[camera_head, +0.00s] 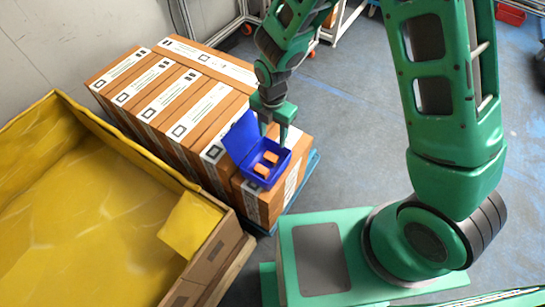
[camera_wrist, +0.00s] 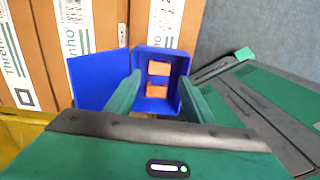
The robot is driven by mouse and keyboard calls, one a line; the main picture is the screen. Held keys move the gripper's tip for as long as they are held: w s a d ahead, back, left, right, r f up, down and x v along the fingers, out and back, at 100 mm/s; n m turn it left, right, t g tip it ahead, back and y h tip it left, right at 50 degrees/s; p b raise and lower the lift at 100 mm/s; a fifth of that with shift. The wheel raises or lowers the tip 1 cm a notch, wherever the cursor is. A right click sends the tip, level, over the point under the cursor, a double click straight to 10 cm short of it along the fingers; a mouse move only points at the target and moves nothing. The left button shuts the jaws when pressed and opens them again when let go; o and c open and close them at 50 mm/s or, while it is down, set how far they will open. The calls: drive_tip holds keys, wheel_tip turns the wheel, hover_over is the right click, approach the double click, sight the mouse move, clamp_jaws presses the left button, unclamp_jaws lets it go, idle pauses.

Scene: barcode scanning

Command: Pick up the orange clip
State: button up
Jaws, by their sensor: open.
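Two small orange clips lie inside a blue box (camera_head: 279,167) with its lid open to the left. In the head view the nearer clip (camera_head: 262,169) and the farther clip (camera_head: 270,157) sit in its tray. The wrist view shows an upper clip (camera_wrist: 159,68) and a lower clip (camera_wrist: 157,90) in the box (camera_wrist: 173,53). My gripper (camera_head: 274,135) is open and empty above the box. In the wrist view its green fingertips (camera_wrist: 160,82) stand on either side of the box opening, apart from the clips.
The blue box stands on a row of brown cartons (camera_head: 185,105) on a blue pallet (camera_head: 311,165). A large yellow-lined crate (camera_head: 70,215) stands at the left. Grey floor (camera_head: 350,110) is open beyond the cartons. The box's raised lid (camera_head: 241,135) is close to my gripper.

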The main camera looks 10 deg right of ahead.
drive_tip(key=f, duration=0.1)
hover_over(272, 156)
drive_tip(key=f, duration=0.5)
drive_tip(key=shift+w, duration=0.35)
drive_tip(key=shift+s+f, duration=0.15)
drive_tip(key=shift+f, duration=1.15)
drive_tip(key=shift+s+f, duration=0.1)
drive_tip(key=shift+f, duration=1.15)
drive_tip(key=c, duration=0.8)
